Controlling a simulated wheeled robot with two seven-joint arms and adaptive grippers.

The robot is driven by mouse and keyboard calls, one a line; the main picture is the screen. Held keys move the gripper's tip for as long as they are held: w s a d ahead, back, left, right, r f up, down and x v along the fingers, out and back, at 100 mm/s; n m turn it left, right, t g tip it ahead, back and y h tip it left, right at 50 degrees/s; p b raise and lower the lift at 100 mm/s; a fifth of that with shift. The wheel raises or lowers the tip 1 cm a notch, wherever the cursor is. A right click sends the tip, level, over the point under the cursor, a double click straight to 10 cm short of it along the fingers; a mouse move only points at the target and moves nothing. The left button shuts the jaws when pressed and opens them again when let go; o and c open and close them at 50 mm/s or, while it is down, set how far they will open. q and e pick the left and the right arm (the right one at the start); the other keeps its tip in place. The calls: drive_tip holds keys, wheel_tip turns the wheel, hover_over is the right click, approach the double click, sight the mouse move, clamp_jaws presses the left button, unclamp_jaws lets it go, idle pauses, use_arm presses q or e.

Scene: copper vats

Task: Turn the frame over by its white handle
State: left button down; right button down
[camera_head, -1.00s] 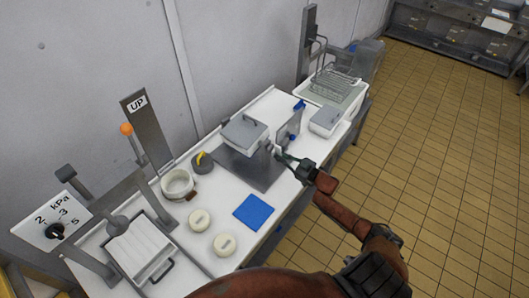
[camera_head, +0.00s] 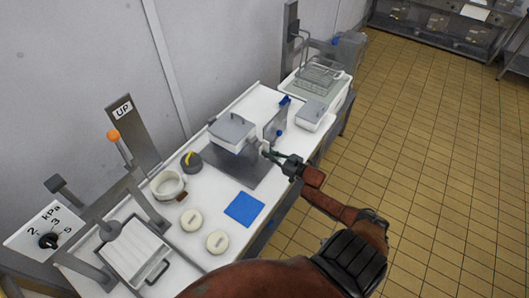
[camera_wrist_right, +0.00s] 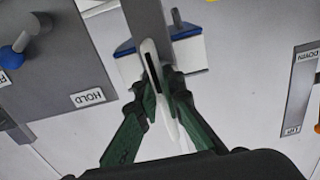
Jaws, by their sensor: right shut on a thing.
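The frame (camera_head: 233,131), a grey-topped square with a pale side, sits at the grey stand (camera_head: 237,173) in the middle of the bench in the head view. Its white handle (camera_head: 265,147) is on its right side. In the right wrist view the handle (camera_wrist_right: 152,62) is a slim white bar with a dark slot. My right gripper (camera_head: 269,154) reaches in from the right. In the wrist view its green fingers (camera_wrist_right: 160,88) are shut on the handle, one on each side. The lower handle passes between the fingers. My left gripper is not in view.
A blue square (camera_head: 244,209), two round pale discs (camera_head: 217,242) and a white pot (camera_head: 167,185) lie on the white bench. A small upright plate (camera_head: 275,124) and a grey-lidded box (camera_head: 313,113) stand beyond the frame. Tiled floor at right is clear.

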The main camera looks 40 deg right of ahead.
drive_tip(key=shift+f, duration=0.2)
drive_tip(key=c, duration=2)
unclamp_jaws()
drive_tip(key=shift+r, duration=0.15)
drive_tip(key=shift+c, duration=0.2)
drive_tip(key=v, duration=1.2)
drive_tip(key=shift+a, duration=0.1)
